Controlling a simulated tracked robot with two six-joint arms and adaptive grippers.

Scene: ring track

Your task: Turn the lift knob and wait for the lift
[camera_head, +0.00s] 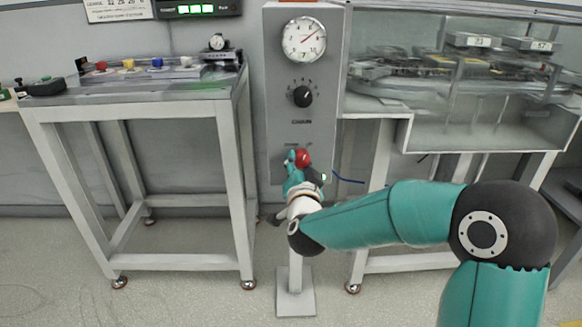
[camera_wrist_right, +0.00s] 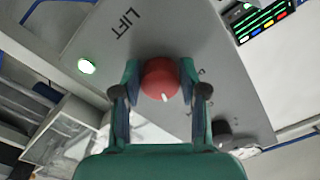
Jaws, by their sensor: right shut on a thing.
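The lift knob (camera_head: 303,157) is a red round knob low on the front of a grey control panel (camera_head: 282,100). In the right wrist view the red knob (camera_wrist_right: 160,79) sits between my two right fingers, with a small white mark on its lower edge and the word LIFT on the panel nearby. My right gripper (camera_head: 298,168) is at the panel, shut on the knob; its fingertips also show in the right wrist view (camera_wrist_right: 160,88). A lit green lamp (camera_wrist_right: 86,66) is beside the LIFT label. My left gripper is not in view.
Above the knob are a black CHAIN knob (camera_head: 302,96) and a round dial gauge (camera_head: 305,40). A grey-framed table (camera_head: 130,100) with coloured parts stands left. A clear-walled tank (camera_head: 480,125) stands right.

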